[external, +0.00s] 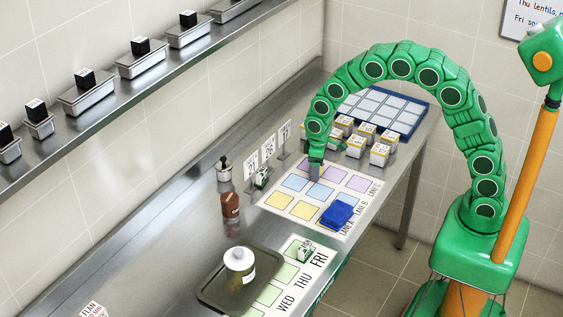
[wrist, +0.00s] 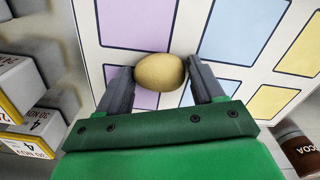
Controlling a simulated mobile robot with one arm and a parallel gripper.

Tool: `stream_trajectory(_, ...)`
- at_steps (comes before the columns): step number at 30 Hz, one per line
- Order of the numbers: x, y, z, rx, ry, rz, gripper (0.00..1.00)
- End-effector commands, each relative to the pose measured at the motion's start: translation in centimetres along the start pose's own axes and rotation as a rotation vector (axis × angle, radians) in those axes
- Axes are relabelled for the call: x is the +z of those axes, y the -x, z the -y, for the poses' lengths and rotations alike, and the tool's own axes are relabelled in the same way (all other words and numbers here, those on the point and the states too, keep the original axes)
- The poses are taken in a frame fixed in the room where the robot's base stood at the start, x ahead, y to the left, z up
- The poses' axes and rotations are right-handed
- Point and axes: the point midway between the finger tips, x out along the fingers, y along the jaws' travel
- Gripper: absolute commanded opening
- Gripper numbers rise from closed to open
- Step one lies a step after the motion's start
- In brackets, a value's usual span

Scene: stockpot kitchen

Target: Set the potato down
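A tan, egg-shaped potato (wrist: 160,72) sits between the two grey fingers of my gripper (wrist: 162,82) in the wrist view, with both fingers against its sides. Below it is a white mat (external: 273,198) with lilac, blue and yellow squares. In the wrist view the potato overlaps a lilac square (wrist: 147,101) and the white strip beside it. In the external view my gripper (external: 315,172) points down, low over the mat's far part. The potato cannot be made out there. I cannot tell whether it touches the mat.
Several white boxes (external: 380,154) and a blue-framed tray (external: 417,116) stand behind.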

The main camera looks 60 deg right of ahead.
Motion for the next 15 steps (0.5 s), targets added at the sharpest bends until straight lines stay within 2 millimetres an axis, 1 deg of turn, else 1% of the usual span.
stream_trajectory(1,-0.01,0.01,0.00,0.000,0.000,0.000,0.76)
stream_trajectory(2,-0.01,0.01,0.00,0.000,0.000,0.000,0.80)
stream_trajectory(3,-0.01,0.01,0.00,0.000,0.000,0.000,0.81)
stream_trajectory(11,-0.01,0.08,0.00,0.000,0.000,0.000,0.81)
stream_trajectory(15,-0.08,0.93,-0.02,0.001,0.000,-0.003,0.81)
